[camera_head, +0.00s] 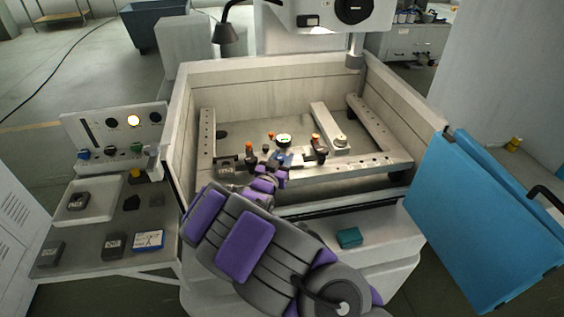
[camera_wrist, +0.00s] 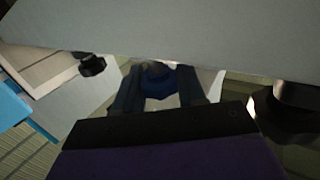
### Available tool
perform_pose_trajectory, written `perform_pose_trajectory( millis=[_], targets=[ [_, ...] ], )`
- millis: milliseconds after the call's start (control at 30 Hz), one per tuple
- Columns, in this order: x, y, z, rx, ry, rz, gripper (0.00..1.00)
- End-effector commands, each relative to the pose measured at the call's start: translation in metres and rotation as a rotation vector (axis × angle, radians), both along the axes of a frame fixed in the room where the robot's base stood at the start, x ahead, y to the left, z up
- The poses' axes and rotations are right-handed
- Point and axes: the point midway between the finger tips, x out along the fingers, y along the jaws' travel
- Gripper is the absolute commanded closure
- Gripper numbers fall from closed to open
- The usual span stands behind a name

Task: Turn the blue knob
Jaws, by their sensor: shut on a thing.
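In the wrist view, a dark blue knob (camera_wrist: 158,87) sits between the two fingers of my gripper (camera_wrist: 160,98), which is shut on it. The knob's upper part is shaded under a pale grey surface. In the camera_head view, my arm reaches into the open machine tank and my gripper (camera_head: 277,167) is at the fixtures in its middle. A small blue part (camera_head: 283,156) shows just beyond my gripper; my gripper partly hides it. A separate blue knob (camera_head: 84,154) is on the control panel at the left.
Tank walls (camera_head: 280,68) and a metal frame (camera_head: 208,145) surround my gripper. Orange-topped clamps (camera_head: 318,148) stand to its right. In the wrist view, dark knobs flank it at left (camera_wrist: 91,64) and right (camera_wrist: 285,112). A blue panel (camera_head: 490,220) stands at right.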

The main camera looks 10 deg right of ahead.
Motion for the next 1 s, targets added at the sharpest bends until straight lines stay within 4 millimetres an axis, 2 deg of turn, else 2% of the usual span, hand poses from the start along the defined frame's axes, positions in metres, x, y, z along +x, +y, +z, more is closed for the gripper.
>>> perform_pose_trajectory(
  millis=[600, 1000],
  targets=[
    [-0.0002, -0.0032, 0.0053, 0.001, 0.002, 0.533, 0.91],
    [0.0006, -0.0029, 0.0047, 0.000, -0.005, 0.829, 0.91]
  ],
)
